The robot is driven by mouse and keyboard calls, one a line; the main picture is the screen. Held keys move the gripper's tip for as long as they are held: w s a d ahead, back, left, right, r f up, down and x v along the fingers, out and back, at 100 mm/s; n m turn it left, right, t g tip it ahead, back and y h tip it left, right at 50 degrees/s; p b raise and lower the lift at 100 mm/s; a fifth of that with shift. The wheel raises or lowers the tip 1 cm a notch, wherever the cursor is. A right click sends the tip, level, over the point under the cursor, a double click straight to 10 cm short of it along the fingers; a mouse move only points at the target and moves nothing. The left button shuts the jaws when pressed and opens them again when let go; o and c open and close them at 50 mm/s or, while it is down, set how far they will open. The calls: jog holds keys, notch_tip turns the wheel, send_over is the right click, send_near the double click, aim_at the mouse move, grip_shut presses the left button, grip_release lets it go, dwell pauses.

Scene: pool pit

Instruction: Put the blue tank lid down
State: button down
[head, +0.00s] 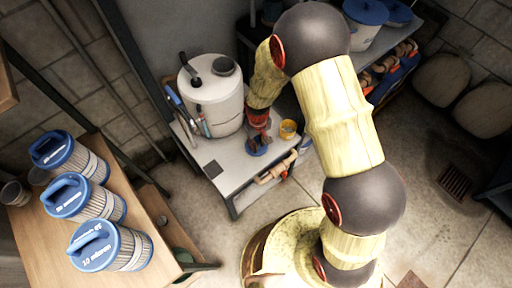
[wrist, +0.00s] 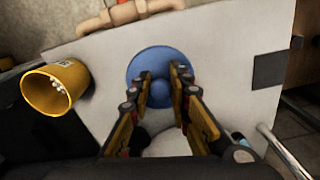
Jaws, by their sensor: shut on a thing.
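The blue tank lid (wrist: 158,62) is a round disc with a raised knob. In the wrist view my gripper (wrist: 164,82) has its two fingers either side of the knob, shut on it. In the head view the lid (head: 256,149) shows under my gripper (head: 260,137), over the front part of the light-topped table (head: 226,169). The lid is at or very close to the table top; I cannot tell whether it touches. The white tank (head: 213,104) stands on the same table, left of my gripper, with a dark round spot on top.
A yellow cup (head: 288,129) stands close right of the lid; it also shows in the wrist view (wrist: 54,88). A dark square (head: 213,169) lies near the table's left edge. Several blue-topped filters (head: 90,203) stand on the wooden bench at left. Shelves hold blue-lidded buckets (head: 364,22) behind.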

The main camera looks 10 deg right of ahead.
jog(key=shift+w+a+f, duration=0.15)
jog(key=shift+a+f, duration=0.05)
jog(key=shift+f, duration=0.15)
notch_tip(320, 180, down, 3)
jog(key=shift+w+a+f+b, duration=0.1)
jog(key=shift+w+f+b, duration=0.1)
jog(key=shift+b, duration=0.85)
jog(key=shift+r, duration=0.1)
jog(key=c, duration=1.6)
grip_release()
jog(key=shift+s, duration=0.1)
jog(key=shift+c, duration=0.2)
jog(key=shift+f, duration=0.2)
